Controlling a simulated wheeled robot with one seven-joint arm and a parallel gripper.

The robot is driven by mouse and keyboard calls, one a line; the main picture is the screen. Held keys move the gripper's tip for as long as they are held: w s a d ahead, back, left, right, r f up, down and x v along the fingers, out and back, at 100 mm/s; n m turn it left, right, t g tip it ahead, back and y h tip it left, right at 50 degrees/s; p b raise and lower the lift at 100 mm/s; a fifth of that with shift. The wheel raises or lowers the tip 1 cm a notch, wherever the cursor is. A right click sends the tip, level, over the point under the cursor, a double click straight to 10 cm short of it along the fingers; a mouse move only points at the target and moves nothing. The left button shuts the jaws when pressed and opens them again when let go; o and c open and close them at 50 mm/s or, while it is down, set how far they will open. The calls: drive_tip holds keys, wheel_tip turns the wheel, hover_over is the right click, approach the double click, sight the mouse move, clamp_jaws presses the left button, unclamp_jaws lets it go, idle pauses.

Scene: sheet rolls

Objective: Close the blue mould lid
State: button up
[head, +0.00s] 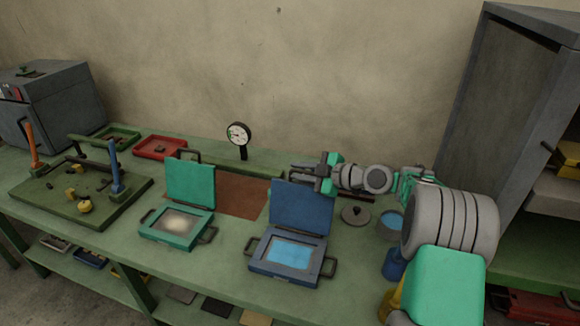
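The blue mould (286,272) sits on the green bench, with a light blue fill inside its frame. Its blue lid (301,207) stands open, raised almost upright at the back edge. My gripper (297,174) is at the top of the lid, pointing left, and overlaps its upper edge in the head view. Its fingers look apart, with nothing between them. I cannot tell whether it touches the lid or is behind it.
A green mould (152,232) with its lid raised stands to the left. A dial gauge (239,134) stands behind. A small round lid (355,215) and a blue-topped pot (391,224) are to the right. A grey cabinet (505,110) rises at the far right.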

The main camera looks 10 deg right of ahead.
drive_tip(key=shift+a, duration=0.3)
clamp_jaws()
drive_tip(key=shift+f, duration=0.1)
idle(1.1)
